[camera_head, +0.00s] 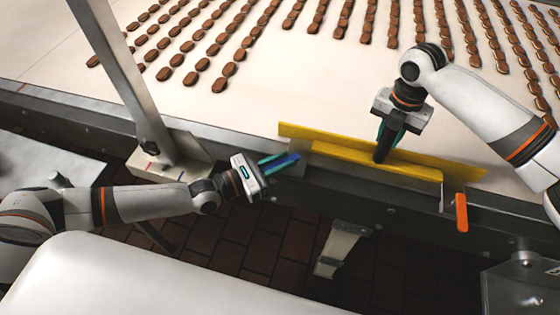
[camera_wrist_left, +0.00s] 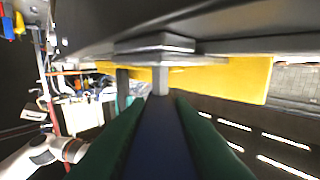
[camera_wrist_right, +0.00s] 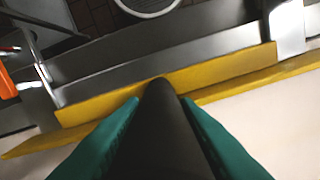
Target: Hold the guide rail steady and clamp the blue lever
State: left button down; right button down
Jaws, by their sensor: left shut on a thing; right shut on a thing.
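The yellow guide rail (camera_head: 415,172) lies along the near edge of the conveyor belt. It also shows in the left wrist view (camera_wrist_left: 240,80) and the right wrist view (camera_wrist_right: 225,72). My right gripper (camera_head: 386,145) is shut on the black handle (camera_wrist_right: 162,125) that stands up from the rail. My left gripper (camera_head: 277,164) is shut on the blue lever (camera_head: 290,160) at the left end of the rail, on the conveyor's side. In the left wrist view the lever (camera_wrist_left: 160,140) is dark blue between the green fingers, which hide part of it.
An orange lever (camera_head: 461,212) hangs on the conveyor's side, right of the rail. Rows of brown biscuits (camera_head: 225,70) lie on the pale belt (camera_head: 290,85), away from the rail. A grey metal post (camera_head: 125,80) rises from the conveyor edge at left, near my left arm.

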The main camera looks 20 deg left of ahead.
pick_arm(q)
jog(key=c, duration=1.3)
grip_release()
jog(key=shift+d+r, duration=0.1)
jog(key=shift+r, duration=0.05)
jog(key=shift+s+a, duration=0.15)
jog(key=shift+a, duration=0.1)
jog(key=v, duration=1.1)
jog(key=shift+s+a, duration=0.15)
jog(key=shift+s, duration=0.1)
